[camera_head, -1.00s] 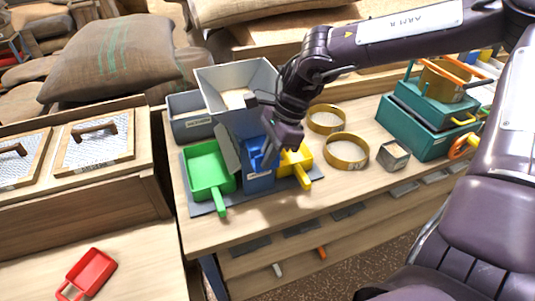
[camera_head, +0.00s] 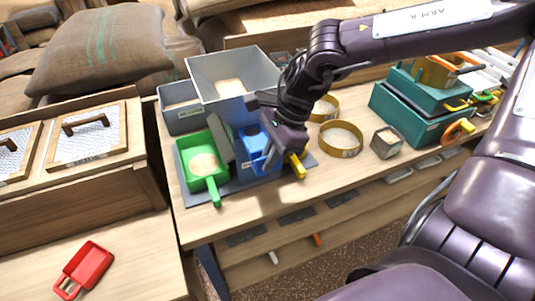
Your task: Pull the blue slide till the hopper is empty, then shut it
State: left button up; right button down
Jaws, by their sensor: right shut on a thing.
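The grey hopper (camera_head: 212,88) stands near the table's left end with pale grain (camera_head: 229,86) in it. Below it is a blue block with the blue slide (camera_head: 253,146). My right gripper (camera_head: 276,158) is shut on the blue slide at its right side and hides part of it. The green scoop (camera_head: 215,181) sits on the left of the blue block with a heap of grain in it. The yellow scoop (camera_head: 296,166) on the right is mostly hidden behind my gripper; its handle shows. My left gripper is not in view.
A grey bin (camera_head: 184,118) stands behind the green scoop. Brass sieve rings (camera_head: 341,152), a small metal box (camera_head: 386,142) and teal boxes (camera_head: 420,128) are to the right. A red scoop (camera_head: 84,270) lies on the lower left bench.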

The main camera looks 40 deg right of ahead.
jog(key=c, duration=1.6)
grip_release()
jog(key=shift+s, duration=0.25)
jog(key=shift+w+r, duration=0.1)
jog(key=shift+d+r, duration=0.15)
jog(key=shift+r, duration=0.1)
jog(key=b+v, duration=0.1)
jog(key=v, duration=0.6)
